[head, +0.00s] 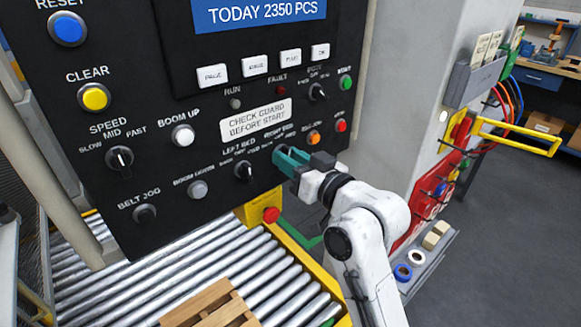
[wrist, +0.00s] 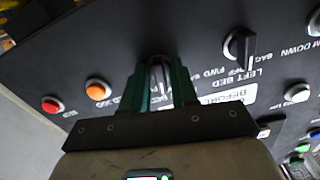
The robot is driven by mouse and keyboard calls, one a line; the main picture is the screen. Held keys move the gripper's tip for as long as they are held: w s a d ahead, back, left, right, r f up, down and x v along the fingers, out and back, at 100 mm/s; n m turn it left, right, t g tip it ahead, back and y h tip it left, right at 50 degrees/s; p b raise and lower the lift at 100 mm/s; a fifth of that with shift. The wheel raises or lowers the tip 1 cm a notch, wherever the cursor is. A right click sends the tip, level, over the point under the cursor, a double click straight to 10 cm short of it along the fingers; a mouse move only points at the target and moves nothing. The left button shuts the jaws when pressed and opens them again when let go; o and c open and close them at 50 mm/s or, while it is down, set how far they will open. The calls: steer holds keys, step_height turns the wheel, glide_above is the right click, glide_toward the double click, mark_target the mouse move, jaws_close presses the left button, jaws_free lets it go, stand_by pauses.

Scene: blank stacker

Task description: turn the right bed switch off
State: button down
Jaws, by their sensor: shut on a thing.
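The right bed switch, a dark rotary knob (wrist: 160,72), sits on the black control panel (head: 110,215). In the wrist view it stands between the two green fingers of my gripper (wrist: 162,88), which are shut on it. In the head view my gripper (head: 285,158) reaches the panel from the right and hides the knob below the RIGHT BED label.
The left bed switch (head: 244,171) is just left of my gripper; it also shows in the wrist view (wrist: 240,45). An orange button (head: 313,138) and a red button (head: 341,125) are close on the right. A roller conveyor (head: 205,285) lies below the panel.

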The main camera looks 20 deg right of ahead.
steer(key=shift+n+b, duration=0.5)
steer(key=shift+n, duration=0.4)
steer(key=c, duration=1.2)
jaws_free()
steer(key=shift+s, duration=0.1)
steer(key=b+v, duration=0.1)
steer(key=v, duration=0.9)
steer(key=shift+s+d+b, duration=0.15)
steer(key=shift+s+b, duration=0.15)
steer(key=shift+s, duration=0.05)
